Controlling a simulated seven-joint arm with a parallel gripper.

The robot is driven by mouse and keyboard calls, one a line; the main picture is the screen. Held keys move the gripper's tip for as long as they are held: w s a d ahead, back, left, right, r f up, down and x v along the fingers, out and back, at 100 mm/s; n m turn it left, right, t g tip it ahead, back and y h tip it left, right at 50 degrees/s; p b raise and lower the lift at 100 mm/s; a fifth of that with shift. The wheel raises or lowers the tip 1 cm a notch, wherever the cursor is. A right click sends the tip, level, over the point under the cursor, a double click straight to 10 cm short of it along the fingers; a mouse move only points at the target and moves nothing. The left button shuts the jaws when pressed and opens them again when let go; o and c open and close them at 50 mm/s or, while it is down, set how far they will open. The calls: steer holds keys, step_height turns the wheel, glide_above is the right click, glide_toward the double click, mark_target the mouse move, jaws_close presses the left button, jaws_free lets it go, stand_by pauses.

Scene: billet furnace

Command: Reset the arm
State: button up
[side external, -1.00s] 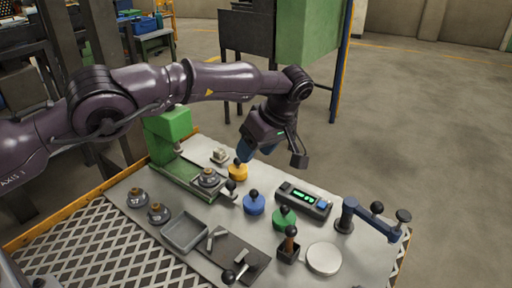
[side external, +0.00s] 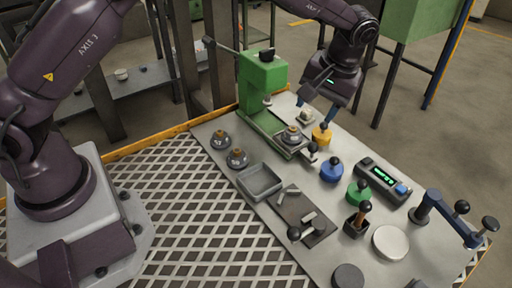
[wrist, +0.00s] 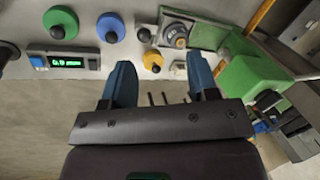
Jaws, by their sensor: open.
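My gripper (side external: 317,110) is open and empty, hanging over the far edge of the worktable (side external: 225,170). Its blue fingers point down near the yellow knobbed disc (side external: 322,136) and a small pale fixture (side external: 306,117). In the wrist view the two fingertips of my gripper (wrist: 162,78) are spread apart with nothing between them. The yellow disc (wrist: 153,60) shows there just beyond the gap, apart from the fingers. I cannot tell the exact height of the fingertips above the table.
A green press (side external: 262,85) stands left of my gripper, holding a brass-topped grey piece (side external: 291,136). Blue (side external: 332,171) and green (side external: 358,193) knobbed discs, a lit display box (side external: 383,180), a grey tray (side external: 260,182) and a blue lever arm (side external: 445,215) are nearby.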

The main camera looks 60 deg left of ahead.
steer(key=s+a+r+m+t+h, duration=0.1)
steer(key=s+a+r+m+t, duration=0.1)
steer(key=s+r, duration=0.3)
steer(key=s+a+r+m+t+h, duration=0.1)
steer(key=s+a+r, duration=0.4)
steer(key=s, duration=0.8)
steer(key=s+a+r+m+t, duration=0.2)
steer(key=s+r, duration=0.3)
steer(key=s, duration=0.4)
steer(key=shift+s+a+r+m+t+h, duration=0.3)
steer(key=shift+s+a+r+t+h, duration=0.1)
steer(key=shift+a+t, duration=0.5)
steer(key=shift+c, duration=0.4)
